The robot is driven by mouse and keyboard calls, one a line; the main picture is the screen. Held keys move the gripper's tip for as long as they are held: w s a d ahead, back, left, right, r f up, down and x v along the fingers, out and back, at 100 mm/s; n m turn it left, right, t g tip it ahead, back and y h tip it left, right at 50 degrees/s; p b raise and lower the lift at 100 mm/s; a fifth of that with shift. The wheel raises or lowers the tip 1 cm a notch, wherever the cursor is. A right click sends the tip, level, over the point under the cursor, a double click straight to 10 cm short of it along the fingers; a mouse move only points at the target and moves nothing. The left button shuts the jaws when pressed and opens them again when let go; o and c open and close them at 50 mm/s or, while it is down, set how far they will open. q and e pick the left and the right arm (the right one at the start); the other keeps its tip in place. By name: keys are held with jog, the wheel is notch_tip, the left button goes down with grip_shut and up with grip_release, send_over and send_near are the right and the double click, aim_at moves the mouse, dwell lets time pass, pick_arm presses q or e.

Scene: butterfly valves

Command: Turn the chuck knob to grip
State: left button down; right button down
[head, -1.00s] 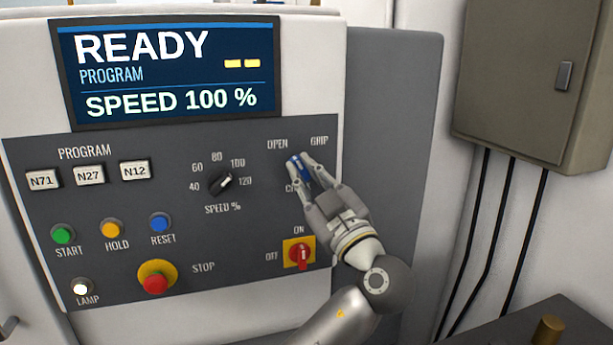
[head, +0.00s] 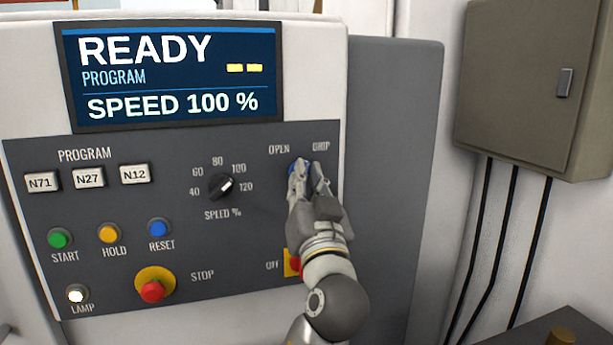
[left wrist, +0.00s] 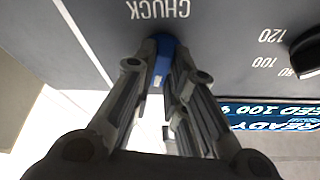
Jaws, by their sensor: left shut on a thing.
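The blue chuck knob (left wrist: 161,58) sits on the dark grey panel, next to the CHUCK lettering in the left wrist view. In the head view the OPEN and GRIP labels are above it, and only slivers of blue show. My left gripper (head: 309,172) is shut on the knob, with its fingers on either side in the left wrist view (left wrist: 163,75). The gripper hides most of the knob, so I cannot tell exactly where it points. My right gripper is not in view.
Left of the gripper is the black speed dial (head: 220,186). The red and yellow on/off switch (head: 292,264) is below, partly hidden by my arm. The red stop button (head: 152,291) is lower left. The display (head: 168,75) reads READY, SPEED 100 %. A grey cabinet (head: 520,85) stands at right.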

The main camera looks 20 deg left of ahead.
pick_arm(q)
jog(key=m+h+p, duration=0.1)
jog(key=m, duration=0.1)
jog(key=m+h+p, duration=0.1)
jog(key=m, duration=0.1)
jog(key=shift+a+r, duration=0.1)
jog(key=shift+r, duration=0.1)
dwell(0.4)
jog(key=c, duration=1.5)
grip_release()
jog(key=shift+c, duration=0.2)
jog(key=shift+o, duration=0.4)
jog(key=shift+f, duration=0.1)
jog(key=shift+w, duration=0.1)
jog(key=v, duration=1.2)
